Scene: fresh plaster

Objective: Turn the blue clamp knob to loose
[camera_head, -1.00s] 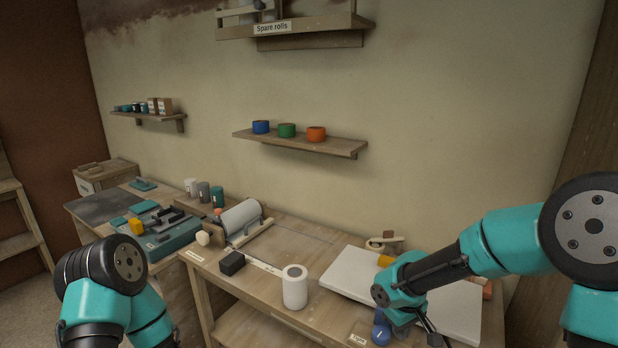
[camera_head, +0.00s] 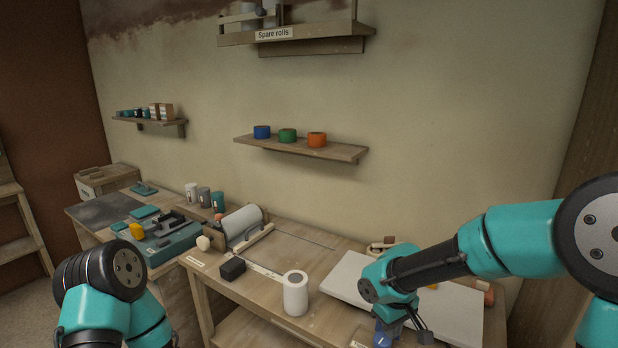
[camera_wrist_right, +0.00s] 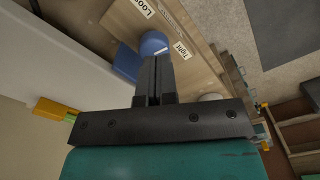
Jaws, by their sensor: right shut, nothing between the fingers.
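The blue clamp knob (camera_head: 382,336) stands near the front edge of the workbench, partly hidden by my right gripper. In the right wrist view the knob (camera_wrist_right: 153,42) shows as a rounded blue end with a blue part going down and left. A "Tight" label (camera_wrist_right: 182,50) lies to its right and a "Loose" label (camera_wrist_right: 143,6) above it, partly cut off. I cannot tell which label the knob is set to. My right gripper (camera_wrist_right: 154,60) is shut and empty, its tips overlapping the knob's lower edge in the picture; contact is unclear. My left arm shows, but its gripper is out of view.
A white board (camera_head: 350,277) lies beside the knob. A white roll (camera_head: 295,293) and a black block (camera_head: 232,269) stand on the bench (camera_head: 262,292) to the left. A wall shelf (camera_head: 300,147) holds blue, green and orange rolls.

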